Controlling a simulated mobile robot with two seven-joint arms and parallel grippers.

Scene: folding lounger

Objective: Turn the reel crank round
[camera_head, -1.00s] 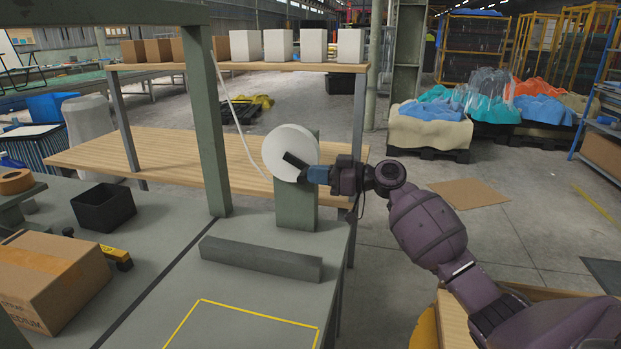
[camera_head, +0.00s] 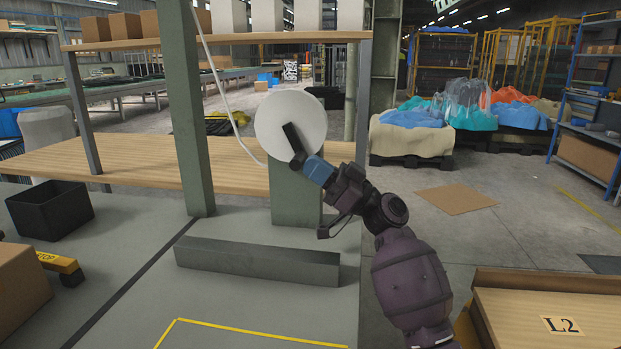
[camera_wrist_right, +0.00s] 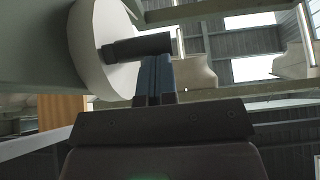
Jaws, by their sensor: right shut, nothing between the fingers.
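The white round reel (camera_head: 290,122) stands on a green-grey post (camera_head: 294,195) at the back of the workbench. Its dark crank handle (camera_head: 292,138) sticks out from the reel's face. My right gripper (camera_head: 306,163) reaches in from the right, with its blue fingertips at the lower end of the handle. In the right wrist view the white reel (camera_wrist_right: 92,45) is at upper left and the dark handle (camera_wrist_right: 138,47) crosses just beyond the blue fingers (camera_wrist_right: 154,72). The fingers are shut with nothing between them, at or against the handle. My left gripper is out of view.
A grey bar (camera_head: 256,261) lies on the bench in front of the post. A green upright (camera_head: 188,110) stands left of the reel. A black bin (camera_head: 50,212) and a cardboard box (camera_head: 18,290) are at left. The yellow-outlined area shows clear bench.

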